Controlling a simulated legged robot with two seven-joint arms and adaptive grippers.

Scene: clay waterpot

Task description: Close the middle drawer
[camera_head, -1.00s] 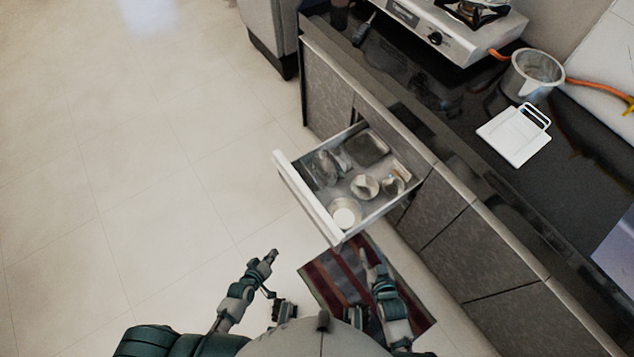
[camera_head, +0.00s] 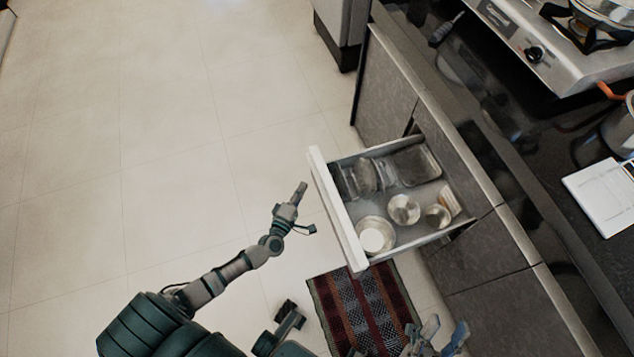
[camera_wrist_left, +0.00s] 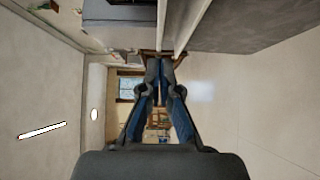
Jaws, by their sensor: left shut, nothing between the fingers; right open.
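The middle drawer (camera_head: 335,210) is pulled well out from the grey cabinet front, its white front panel facing left. Inside lie metal bowls, a white round item and trays. My left gripper (camera_head: 301,190) is shut and empty, just left of the drawer's front panel, with a small gap seen from above. In the left wrist view the left gripper (camera_wrist_left: 160,62) has its tips together, and a pale panel (camera_wrist_left: 183,25) stands close ahead of them. My right gripper (camera_head: 440,335) is open at the bottom right, below the drawer and near the lower cabinets.
A striped rug (camera_head: 362,310) lies on the floor below the drawer. The dark countertop (camera_head: 520,165) holds a stove (camera_head: 545,45), a white board (camera_head: 603,195) and a pot (camera_head: 622,130). The tiled floor on the left is clear.

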